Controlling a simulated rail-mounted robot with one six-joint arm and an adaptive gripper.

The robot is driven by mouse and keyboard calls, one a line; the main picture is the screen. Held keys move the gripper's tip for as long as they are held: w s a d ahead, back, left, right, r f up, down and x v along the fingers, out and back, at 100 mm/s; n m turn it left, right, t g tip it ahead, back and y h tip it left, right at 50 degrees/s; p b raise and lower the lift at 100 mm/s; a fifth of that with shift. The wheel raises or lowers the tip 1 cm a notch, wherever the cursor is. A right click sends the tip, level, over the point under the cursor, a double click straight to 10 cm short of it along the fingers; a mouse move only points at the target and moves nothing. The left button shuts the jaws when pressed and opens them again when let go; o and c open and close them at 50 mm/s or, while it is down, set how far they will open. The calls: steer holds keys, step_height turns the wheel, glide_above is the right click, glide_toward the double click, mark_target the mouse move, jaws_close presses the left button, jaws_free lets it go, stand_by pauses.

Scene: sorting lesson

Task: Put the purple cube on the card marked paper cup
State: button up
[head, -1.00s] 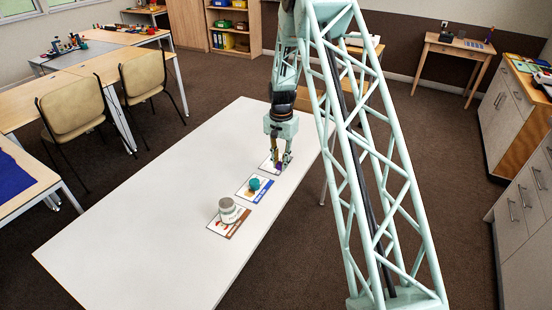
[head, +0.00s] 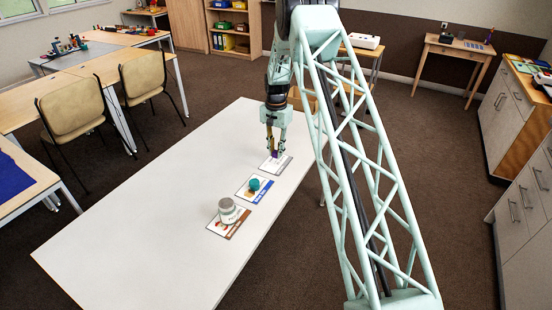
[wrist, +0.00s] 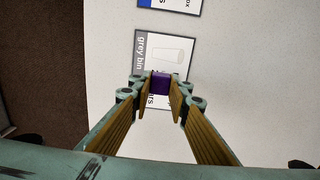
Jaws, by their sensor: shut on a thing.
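The purple cube (wrist: 160,84) is between the fingertips of my gripper (wrist: 160,86) in the wrist view. In the head view my gripper (head: 274,150) holds the cube (head: 274,154) a little above a grey-edged card (head: 284,163) at the far end of the row. In the wrist view this card (wrist: 150,45) reads "grey bin" and pictures a pale cup. My fingers and the cube hide part of it, so not all its wording shows.
A blue-edged card (head: 265,197) bears a teal object (head: 254,184). All lie on the white table (head: 130,240), whose left side is clear. Chairs (head: 75,110) stand beyond it.

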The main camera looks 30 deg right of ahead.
mark_target(276, 157)
steer(key=shift+f+b, duration=0.3)
steer(key=shift+f, duration=1.45)
steer(key=shift+f, duration=0.15)
steer(key=o, duration=0.8)
steer(key=shift+r+p, duration=0.8)
steer(key=shift+r, duration=5.4)
